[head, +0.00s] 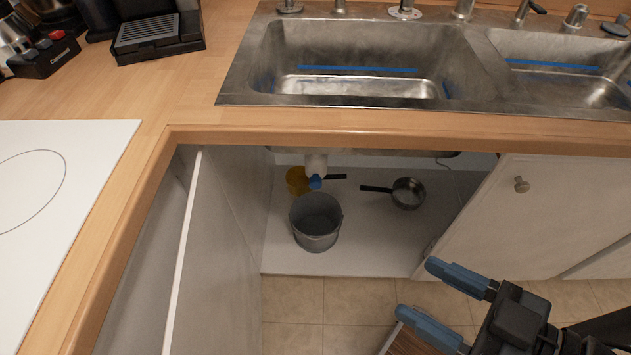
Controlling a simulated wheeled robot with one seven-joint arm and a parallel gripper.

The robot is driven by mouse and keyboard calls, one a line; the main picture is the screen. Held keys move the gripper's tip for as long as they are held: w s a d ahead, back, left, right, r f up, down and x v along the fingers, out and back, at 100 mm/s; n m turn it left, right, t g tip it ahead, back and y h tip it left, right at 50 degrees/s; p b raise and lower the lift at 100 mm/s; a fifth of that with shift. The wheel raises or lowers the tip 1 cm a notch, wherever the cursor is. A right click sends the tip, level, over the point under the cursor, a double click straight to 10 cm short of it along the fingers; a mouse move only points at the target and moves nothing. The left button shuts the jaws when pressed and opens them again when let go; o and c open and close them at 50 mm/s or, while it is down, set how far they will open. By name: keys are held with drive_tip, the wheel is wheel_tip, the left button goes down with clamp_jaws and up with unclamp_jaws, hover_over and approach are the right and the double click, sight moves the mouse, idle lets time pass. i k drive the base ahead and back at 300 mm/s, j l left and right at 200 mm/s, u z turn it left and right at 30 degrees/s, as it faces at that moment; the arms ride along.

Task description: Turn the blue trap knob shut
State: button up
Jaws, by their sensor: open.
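The blue trap knob (315,182) shows small in the head view, at the lower end of the white drain pipe (316,164) under the sink. It hangs just above the grey bucket (317,222) on the cabinet floor. Its exact turn angle is too small to tell. My gripper (416,288) is at the lower right, in front of the open cabinet. Its two blue-padded fingers are spread apart with nothing between them. It is well apart from the knob, to its right and nearer to me.
A yellow container (297,180) stands behind the bucket, and a small pan (408,193) lies to the right. Open cabinet doors flank the opening, left door (222,210) and right door (505,222). The counter edge (350,139) overhangs it.

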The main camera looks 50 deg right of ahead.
sight(314, 183)
drive_tip(key=j+z, duration=0.1)
drive_tip(key=j, duration=1.3)
drive_tip(key=i, duration=0.05)
